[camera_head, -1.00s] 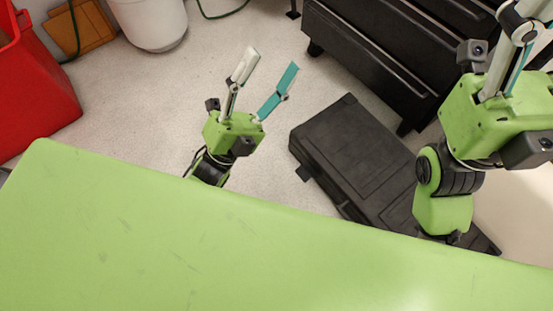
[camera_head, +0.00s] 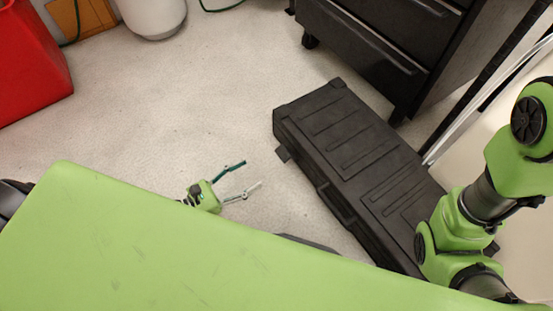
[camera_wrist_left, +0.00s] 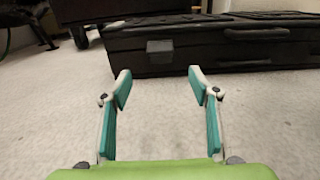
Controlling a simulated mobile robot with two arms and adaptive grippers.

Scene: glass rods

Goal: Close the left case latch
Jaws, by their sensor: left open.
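The black case (camera_head: 350,165) lies closed-looking on the floor, right of the middle in the head view. Its left latch (camera_head: 283,154) sticks out from the near side at the far-left end. In the left wrist view the case (camera_wrist_left: 215,45) lies across the top and the latch (camera_wrist_left: 160,46) is a small tab on its front, slightly left of centre. My left gripper (camera_head: 252,175) is open and empty, low over the floor, apart from the case. Its fingers (camera_wrist_left: 158,80) point at the case's front. My right gripper is out of view; only my right arm shows.
A black drawer cabinet (camera_head: 372,45) on casters stands behind the case. A red bin (camera_head: 28,65) and a white container (camera_head: 153,15) stand at the upper left. The floor (camera_head: 180,110) between my left gripper and the case is clear.

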